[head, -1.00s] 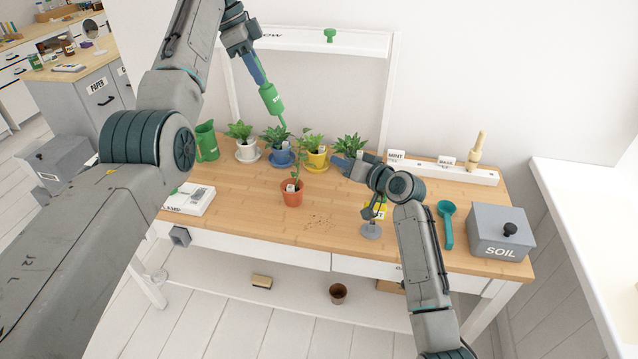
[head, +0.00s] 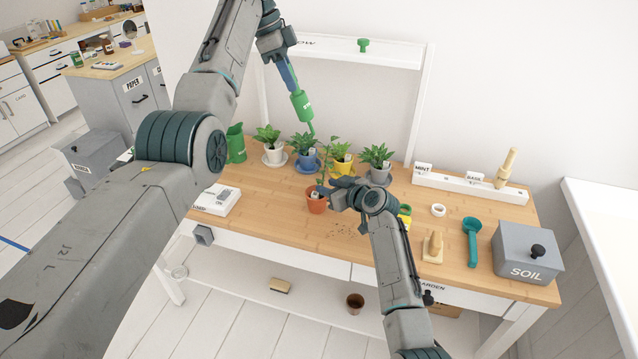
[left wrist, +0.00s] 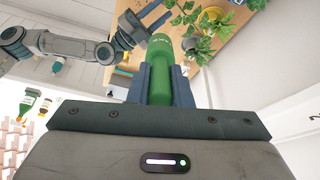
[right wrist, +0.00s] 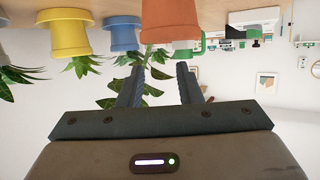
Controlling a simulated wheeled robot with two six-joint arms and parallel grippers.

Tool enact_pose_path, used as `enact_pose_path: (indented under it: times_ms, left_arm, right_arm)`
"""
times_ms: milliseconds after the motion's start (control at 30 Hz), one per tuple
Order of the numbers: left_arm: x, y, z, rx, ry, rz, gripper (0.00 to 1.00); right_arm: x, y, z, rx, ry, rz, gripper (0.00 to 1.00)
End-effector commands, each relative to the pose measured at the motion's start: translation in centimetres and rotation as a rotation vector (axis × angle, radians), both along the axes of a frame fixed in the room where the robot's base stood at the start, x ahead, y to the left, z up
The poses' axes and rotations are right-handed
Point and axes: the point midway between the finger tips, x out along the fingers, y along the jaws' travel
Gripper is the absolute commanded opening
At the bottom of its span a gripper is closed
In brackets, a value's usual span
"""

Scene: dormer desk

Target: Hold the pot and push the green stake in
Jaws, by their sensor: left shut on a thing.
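My left gripper (head: 292,88) is shut on the green stake (head: 302,106), a thick green body narrowing to a thin tip that points down. The stake also shows between the jaws in the left wrist view (left wrist: 160,65). Its tip is in front of the plant in the blue pot, above and left of the terracotta pot. The terracotta pot (head: 316,205) stands on the desk with a tall thin plant and a small white tag. My right gripper (head: 337,193) is open at the pot's right side. In the right wrist view the pot (right wrist: 170,22) shows upside down just past the parted fingertips.
White, blue (head: 305,168), yellow and grey potted plants stand in a row behind. A green jug (head: 236,146) is at left. A teal scoop (head: 471,240) and the SOIL box (head: 527,252) are at right. Loose soil (head: 345,230) lies in front of the pot.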

Motion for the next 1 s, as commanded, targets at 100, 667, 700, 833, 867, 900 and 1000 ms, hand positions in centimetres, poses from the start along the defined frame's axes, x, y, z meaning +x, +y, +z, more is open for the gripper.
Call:
enact_pose_path:
  times_ms: [100, 667, 700, 833, 867, 900, 1000]
  left_arm:
    - [0.0, 0.0, 0.0, 0.0, 0.0, 0.0, 0.0]
    - [0.0, 0.0, 0.0, 0.0, 0.0, 0.0, 0.0]
    - [0.0, 0.0, 0.0, 0.0, 0.0, 0.0, 0.0]
    - [0.0, 0.0, 0.0, 0.0, 0.0, 0.0, 0.0]
    - [0.0, 0.0, 0.0, 0.0, 0.0, 0.0, 0.0]
    - [0.0, 0.0, 0.0, 0.0, 0.0, 0.0, 0.0]
    - [0.0, 0.0, 0.0, 0.0, 0.0, 0.0, 0.0]
  right_arm:
    - [1.5, 1.2, -0.6, 0.001, 0.001, 0.001, 0.32]
    - [4.5, 3.5, -2.1, 0.001, 0.001, 0.0, 0.32]
    - [4.5, 3.5, -2.1, 0.0, 0.0, -0.001, 0.32]
    - [4.5, 3.5, -2.1, 0.0, -0.001, -0.001, 0.32]
    - [4.5, 3.5, -2.1, 0.0, -0.001, -0.001, 0.32]
    - [4.5, 3.5, -2.1, 0.0, -0.001, -0.001, 0.28]
    - [4.5, 3.5, -2.1, 0.001, 0.0, -0.001, 0.08]
